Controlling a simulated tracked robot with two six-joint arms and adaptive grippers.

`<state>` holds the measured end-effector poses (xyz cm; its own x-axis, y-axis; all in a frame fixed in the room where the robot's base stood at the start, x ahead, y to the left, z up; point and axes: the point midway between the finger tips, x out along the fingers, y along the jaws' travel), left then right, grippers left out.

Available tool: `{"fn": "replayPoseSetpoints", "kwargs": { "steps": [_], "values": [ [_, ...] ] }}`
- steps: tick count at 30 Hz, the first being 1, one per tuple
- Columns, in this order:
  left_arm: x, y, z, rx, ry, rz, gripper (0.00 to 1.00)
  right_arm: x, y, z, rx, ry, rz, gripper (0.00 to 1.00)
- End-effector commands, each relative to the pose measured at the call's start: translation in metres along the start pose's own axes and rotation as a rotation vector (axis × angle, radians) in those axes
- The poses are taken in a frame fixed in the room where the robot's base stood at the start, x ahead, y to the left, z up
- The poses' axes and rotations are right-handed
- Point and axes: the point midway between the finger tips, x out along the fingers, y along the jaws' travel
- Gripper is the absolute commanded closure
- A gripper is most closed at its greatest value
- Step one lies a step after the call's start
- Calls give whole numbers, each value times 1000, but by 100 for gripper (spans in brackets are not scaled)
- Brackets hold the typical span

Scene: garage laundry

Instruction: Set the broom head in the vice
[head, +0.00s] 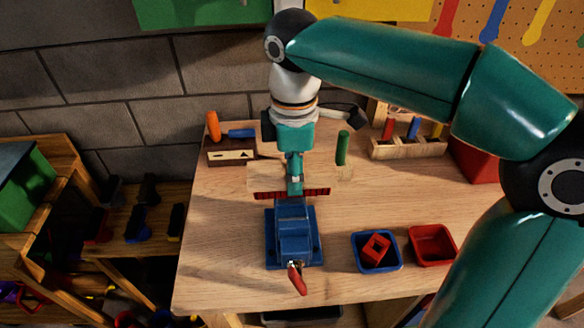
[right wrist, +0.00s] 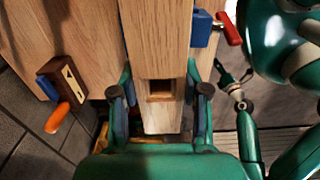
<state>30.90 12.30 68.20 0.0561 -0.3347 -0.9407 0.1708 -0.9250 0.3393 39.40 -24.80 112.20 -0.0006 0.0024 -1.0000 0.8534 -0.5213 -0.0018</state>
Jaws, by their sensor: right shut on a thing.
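My right gripper (head: 295,180) points down behind the blue vice (head: 294,240) in the head view. It is shut on a pale wooden block with a red strip along its front, which I take as the broom head (head: 262,178). In the right wrist view the broom head (right wrist: 161,40) runs between the two fingers (right wrist: 162,105) and has a square hole. The red strip lies crosswise at the vice's back end. I cannot tell whether it sits between the jaws. The vice has a red handle at its front, and shows at the upper right of the wrist view (right wrist: 203,28).
A blue bin (head: 360,258) with a red block and a red bin (head: 432,262) stand right of the vice. A wooden tool holder (head: 231,156), an upright green cylinder (head: 342,148) and a peg rack (head: 408,151) stand behind. The table's left front is clear.

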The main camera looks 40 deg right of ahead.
Motion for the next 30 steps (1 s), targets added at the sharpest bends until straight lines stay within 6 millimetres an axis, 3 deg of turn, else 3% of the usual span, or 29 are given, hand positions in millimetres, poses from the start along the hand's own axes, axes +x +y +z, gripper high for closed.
{"fn": "replayPoseSetpoints", "kwargs": {
  "steps": [30],
  "values": [
    [51,-18,0,0,0,0,60,73,0,1,3,0,1,97]
  ]
}}
